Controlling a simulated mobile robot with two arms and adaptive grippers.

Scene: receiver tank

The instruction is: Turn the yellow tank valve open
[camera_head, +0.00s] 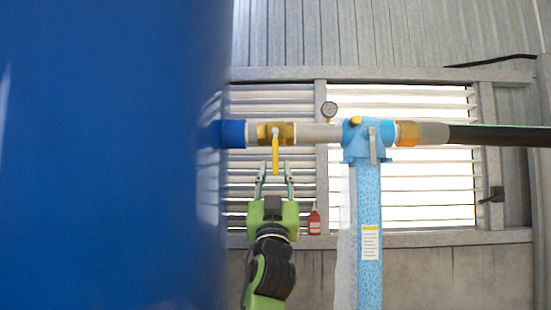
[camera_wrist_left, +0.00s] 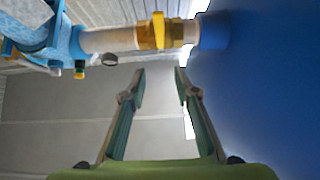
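The yellow tank valve handle (camera_head: 276,154) hangs straight down from a brass valve body (camera_head: 268,133) on the pipe beside the blue tank (camera_head: 110,150). In the left wrist view the yellow handle (camera_wrist_left: 158,30) shows on the brass body, ahead of the fingers. My left gripper (camera_head: 275,172) is open, its fingers pointing up, just below or around the lower end of the handle in the head view. The left wrist view shows its open fingers (camera_wrist_left: 161,82) with nothing between them; the handle appears beyond their tips. My right gripper is in neither view.
A light blue filter housing (camera_head: 368,140) with a patterned column (camera_head: 369,220) stands right of the valve. A pressure gauge (camera_head: 329,110) sits above the pipe. A red bottle (camera_head: 314,221) stands on the ledge by my left gripper. A black hose (camera_head: 500,136) runs off right.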

